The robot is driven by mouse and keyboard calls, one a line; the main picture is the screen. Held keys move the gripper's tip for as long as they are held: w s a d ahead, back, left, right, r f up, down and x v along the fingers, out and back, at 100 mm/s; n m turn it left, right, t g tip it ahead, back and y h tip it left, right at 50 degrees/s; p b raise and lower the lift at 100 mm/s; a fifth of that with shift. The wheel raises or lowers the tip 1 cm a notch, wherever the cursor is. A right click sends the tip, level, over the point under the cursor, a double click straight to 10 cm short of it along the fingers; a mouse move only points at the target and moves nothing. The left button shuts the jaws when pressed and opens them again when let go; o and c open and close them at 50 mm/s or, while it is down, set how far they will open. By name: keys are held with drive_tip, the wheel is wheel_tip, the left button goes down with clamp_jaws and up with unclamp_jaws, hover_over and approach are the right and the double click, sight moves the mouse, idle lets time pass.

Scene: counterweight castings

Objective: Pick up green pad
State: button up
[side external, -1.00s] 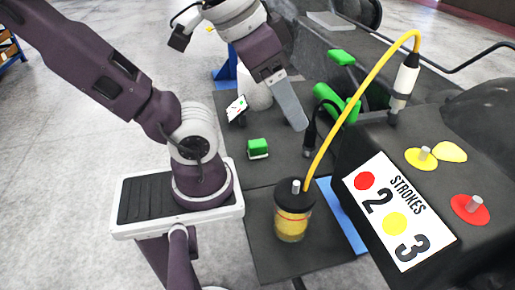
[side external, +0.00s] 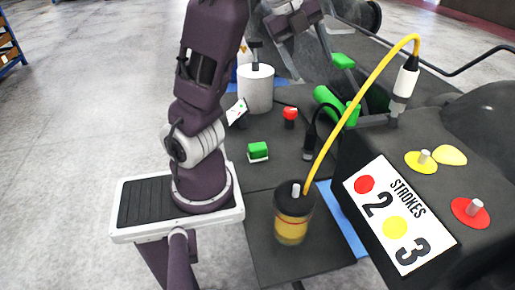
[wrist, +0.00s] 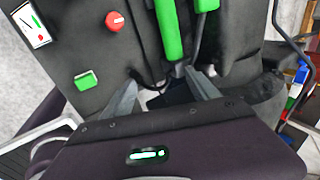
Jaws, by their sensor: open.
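The green pad (side external: 258,149), a small green block on a white base, lies on the dark work surface left of centre. It also shows in the wrist view (wrist: 86,80), to the left of my fingers and apart from them. My gripper (wrist: 165,92) is open, with its two grey fingers spread and nothing held between them. In the side view, the gripper is high at the top, behind and to the right of the pad, and a grey finger shows there. The pad is unobstructed in both views.
A red knob (side external: 290,114), a tilted white card (side external: 237,111) and a white cylinder (side external: 256,90) stand behind the pad. A green roller (side external: 333,104) lies to the right. A yellow-banded jar (side external: 293,215) with an arching yellow cable (side external: 355,100) stands in front.

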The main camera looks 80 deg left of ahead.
drive_tip(key=s+d+r+g, duration=0.1)
drive_tip(key=s+r+g, duration=0.15)
drive_tip(key=s, duration=0.35)
drive_tip(key=s+d+r+g, duration=0.1)
drive_tip(key=s+d+g, duration=0.15)
drive_tip(key=s, duration=0.35)
hover_over(257, 146)
drive_tip(key=shift+y, duration=0.3)
drive_tip(key=f, duration=1.7)
drive_tip(key=shift+w+d+f, duration=0.3)
drive_tip(key=shift+d, duration=0.05)
wheel_tip(257, 146, down, 2)
drive_tip(key=shift+f, duration=0.1)
drive_tip(key=f, duration=0.2)
drive_tip(key=a+f, duration=0.1)
drive_tip(key=f, duration=0.1)
drive_tip(key=shift+s, duration=0.3)
drive_tip(key=shift+d+f, duration=0.1)
drive_tip(key=shift+f, duration=0.55)
drive_tip(key=c, duration=1.5)
